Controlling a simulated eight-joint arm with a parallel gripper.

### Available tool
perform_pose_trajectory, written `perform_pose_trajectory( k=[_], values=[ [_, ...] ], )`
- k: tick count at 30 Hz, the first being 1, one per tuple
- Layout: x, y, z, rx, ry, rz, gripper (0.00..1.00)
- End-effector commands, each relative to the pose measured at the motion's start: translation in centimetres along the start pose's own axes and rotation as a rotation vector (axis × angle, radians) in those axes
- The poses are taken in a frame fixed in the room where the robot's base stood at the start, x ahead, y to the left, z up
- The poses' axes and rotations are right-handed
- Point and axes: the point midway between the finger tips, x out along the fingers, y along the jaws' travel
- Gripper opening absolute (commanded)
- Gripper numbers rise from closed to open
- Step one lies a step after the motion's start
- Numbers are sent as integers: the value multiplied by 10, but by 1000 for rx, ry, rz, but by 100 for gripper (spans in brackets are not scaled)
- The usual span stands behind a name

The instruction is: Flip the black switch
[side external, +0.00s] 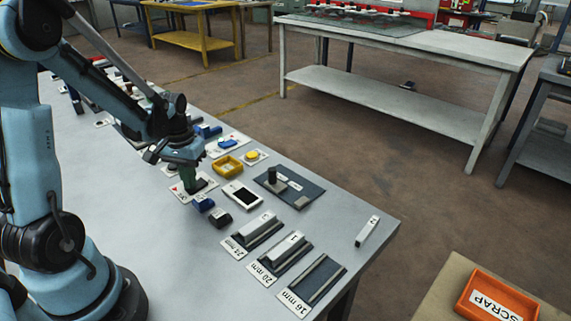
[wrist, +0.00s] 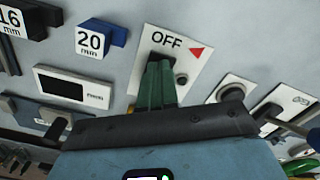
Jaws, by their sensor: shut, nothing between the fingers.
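The black switch (side external: 203,183) sits on a white plate (side external: 178,193) near the middle of the table.
A blue block (side external: 203,204) and a black block (side external: 221,218) stand close by, beside a white display unit (side external: 241,194). A yellow tray (side external: 228,166) lies behind. Labelled slotted holders (side external: 312,279) lie toward the near edge. An orange scrap bin (side external: 497,296) is at the lower right.

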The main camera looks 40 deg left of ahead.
Motion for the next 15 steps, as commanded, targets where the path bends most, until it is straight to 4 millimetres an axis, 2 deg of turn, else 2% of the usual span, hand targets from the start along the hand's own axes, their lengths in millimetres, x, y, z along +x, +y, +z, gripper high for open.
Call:
perform_pose_trajectory(
  k=[15],
  values=[
    [-36,0,0,0,0,0,0]
  ],
)
